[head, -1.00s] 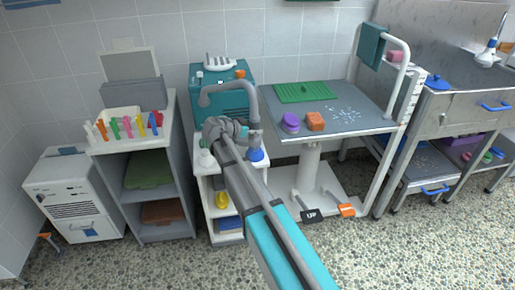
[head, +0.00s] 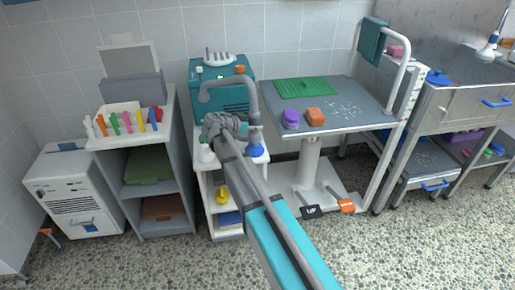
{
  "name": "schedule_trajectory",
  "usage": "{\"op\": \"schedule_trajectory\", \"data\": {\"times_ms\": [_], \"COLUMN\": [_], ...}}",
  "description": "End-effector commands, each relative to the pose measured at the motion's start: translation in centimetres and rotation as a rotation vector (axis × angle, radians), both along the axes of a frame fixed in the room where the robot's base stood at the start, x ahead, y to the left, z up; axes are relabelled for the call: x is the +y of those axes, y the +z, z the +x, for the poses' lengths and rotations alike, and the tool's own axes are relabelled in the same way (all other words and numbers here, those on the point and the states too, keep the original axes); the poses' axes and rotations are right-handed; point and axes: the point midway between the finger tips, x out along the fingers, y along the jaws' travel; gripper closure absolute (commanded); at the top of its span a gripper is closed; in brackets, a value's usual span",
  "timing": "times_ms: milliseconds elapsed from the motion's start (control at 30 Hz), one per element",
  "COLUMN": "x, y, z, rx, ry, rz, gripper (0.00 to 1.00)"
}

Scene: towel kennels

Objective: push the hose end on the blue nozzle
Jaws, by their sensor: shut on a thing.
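The blue nozzle (head: 255,150) stands upright on top of the white cart in the head view. A grey hose (head: 243,82) arches up in front of the teal machine and comes down on the right to its end (head: 254,133), just above the blue nozzle. From this view I cannot tell whether the hose end touches the nozzle or is over it. My gripper (head: 243,127) is beside the hose end, to its left, and is shut on it. Its fingers are small and partly hidden by my wrist.
A teal machine (head: 236,98) stands behind the hose. A grooming table (head: 340,122) stands to the right.

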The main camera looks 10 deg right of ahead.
Motion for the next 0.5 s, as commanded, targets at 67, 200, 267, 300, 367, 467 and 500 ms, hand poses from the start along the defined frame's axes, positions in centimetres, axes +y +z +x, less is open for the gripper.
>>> {"op": "schedule_trajectory", "data": {"times_ms": [67,200,267,300,367,467,500], "x": [0.0,0.0,0.01,0.01,0.02,0.02,0.02], "y": [0.02,-0.02,-0.09,-0.15,-0.24,-0.44,-0.51], "z": [0.0,0.01,0.01,0.01,0.0,0.01,0.01], "rx": [0.0,0.0,0.0,0.0,0.0,0.0,0.0], "ry": [0.0,0.0,0.0,0.0,0.0,0.0,0.0], "rz": [-0.001,-0.001,-0.001,-0.001,-0.001,-0.001,-0.001], "gripper": [1.0,1.0,1.0,1.0,1.0,1.0,1.0]}}
